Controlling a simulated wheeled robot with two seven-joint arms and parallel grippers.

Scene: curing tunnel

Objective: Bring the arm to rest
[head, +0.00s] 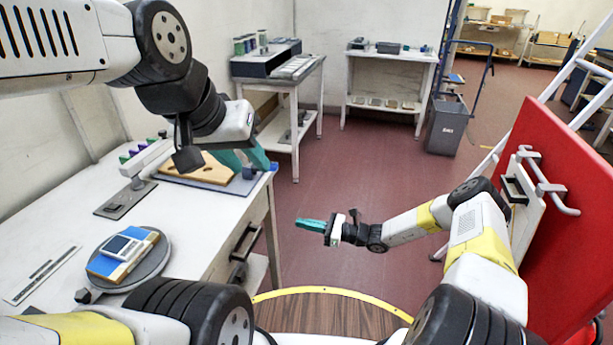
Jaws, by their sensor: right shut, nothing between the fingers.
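My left gripper (246,162) is above the far right end of the white workbench, its arm coming in from the upper left. Its two teal fingers show apart, with a small dark blue block (250,173) just below them. I cannot tell whether they touch it. My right gripper (309,224) is over the open floor right of the bench, pointing left. Its teal fingers are shut and empty, and it touches nothing.
A red panel (560,215) with handles stands close at right. A grey bin (446,125) stands behind; the middle floor is clear.

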